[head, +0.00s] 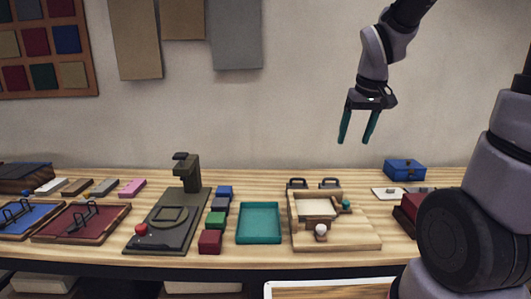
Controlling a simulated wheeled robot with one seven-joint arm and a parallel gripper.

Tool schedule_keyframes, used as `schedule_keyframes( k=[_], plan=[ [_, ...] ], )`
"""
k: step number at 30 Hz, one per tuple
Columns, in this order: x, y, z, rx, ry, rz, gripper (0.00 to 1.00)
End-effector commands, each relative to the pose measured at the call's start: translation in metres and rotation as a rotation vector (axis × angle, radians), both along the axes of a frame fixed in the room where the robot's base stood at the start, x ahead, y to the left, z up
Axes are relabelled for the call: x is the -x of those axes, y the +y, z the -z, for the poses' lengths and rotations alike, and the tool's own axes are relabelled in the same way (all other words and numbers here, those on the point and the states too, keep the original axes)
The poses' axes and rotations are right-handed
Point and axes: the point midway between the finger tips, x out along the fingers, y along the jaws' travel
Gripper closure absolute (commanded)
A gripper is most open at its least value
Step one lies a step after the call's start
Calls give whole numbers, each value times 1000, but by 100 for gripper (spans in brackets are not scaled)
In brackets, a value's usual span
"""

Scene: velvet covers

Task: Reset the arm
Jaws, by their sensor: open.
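My gripper (357,127) hangs in the air above the right half of the wooden bench, pointing down. Its two dark green fingers are apart, with nothing between them. It is well clear of the bench top and everything on it, in front of the plain wall. My arm comes down to it from the upper right.
On the wooden bench (270,262) stand a dark press (148,232), small coloured blocks (210,241), a teal tray (258,236), a wooden fixture (361,240) with a white knob, and a blue box (404,169). Red and blue trays lie at left. The air around the gripper is free.

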Motion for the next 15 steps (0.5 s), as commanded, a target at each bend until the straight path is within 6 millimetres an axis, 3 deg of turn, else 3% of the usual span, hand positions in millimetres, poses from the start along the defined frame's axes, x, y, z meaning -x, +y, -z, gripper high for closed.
schedule_keyframes(
  k=[1,6,10,15],
  plan=[
    [13,-4,-20,-26,-39,49,28],
    [55,-10,-68,-131,-137,196,28],
    [86,-11,-93,-216,-199,282,28],
    [113,-11,-110,-293,-247,347,28]
  ],
)
